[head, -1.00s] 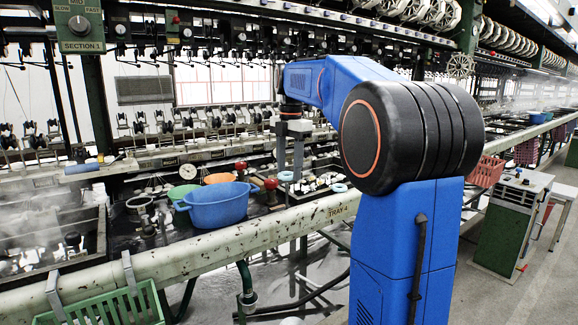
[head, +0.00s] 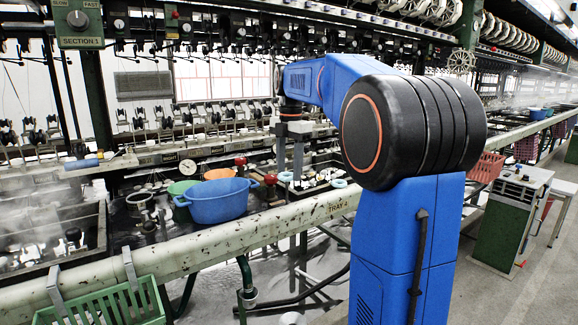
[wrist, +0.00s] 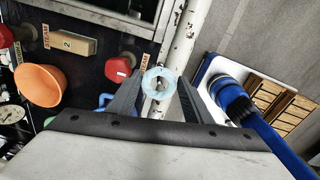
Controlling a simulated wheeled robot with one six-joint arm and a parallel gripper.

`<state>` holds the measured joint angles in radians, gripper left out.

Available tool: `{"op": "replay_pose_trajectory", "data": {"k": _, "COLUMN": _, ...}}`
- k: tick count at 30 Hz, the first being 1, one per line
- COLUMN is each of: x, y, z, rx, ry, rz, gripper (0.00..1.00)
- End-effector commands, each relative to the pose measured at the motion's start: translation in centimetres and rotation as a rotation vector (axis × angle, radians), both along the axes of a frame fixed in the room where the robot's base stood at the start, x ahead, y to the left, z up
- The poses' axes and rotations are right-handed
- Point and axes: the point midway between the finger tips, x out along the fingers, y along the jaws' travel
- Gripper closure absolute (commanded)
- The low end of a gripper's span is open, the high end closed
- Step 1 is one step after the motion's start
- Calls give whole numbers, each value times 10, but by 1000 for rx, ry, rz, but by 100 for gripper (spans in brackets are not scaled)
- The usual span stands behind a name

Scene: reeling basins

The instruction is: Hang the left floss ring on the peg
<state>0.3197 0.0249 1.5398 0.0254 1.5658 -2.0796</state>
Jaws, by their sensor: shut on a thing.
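A pale blue floss ring (wrist: 147,82) sits between the fingertips of my gripper (wrist: 160,86) in the wrist view. In the head view this ring (head: 285,176) shows as a small pale loop beside the lower end of my arm, above the bench behind the front rail. A second pale blue ring (head: 339,183) lies further right on the bench. I cannot make out the peg in either view.
A blue basin (head: 217,205) and a green bowl (head: 182,187) stand left on the bench. An orange bowl (wrist: 40,85) and red knobs (wrist: 121,68) are left of my gripper. The worn white rail (head: 235,232) runs along the bench front, with a green basket (head: 112,305) hanging below.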

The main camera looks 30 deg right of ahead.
Motion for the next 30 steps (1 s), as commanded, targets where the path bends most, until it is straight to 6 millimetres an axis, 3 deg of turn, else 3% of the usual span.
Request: {"op": "replay_pose_trajectory", "data": {"k": 30, "x": 0, "y": 0, "z": -29, "rx": 0, "ry": 0, "rz": 0, "gripper": 65}}
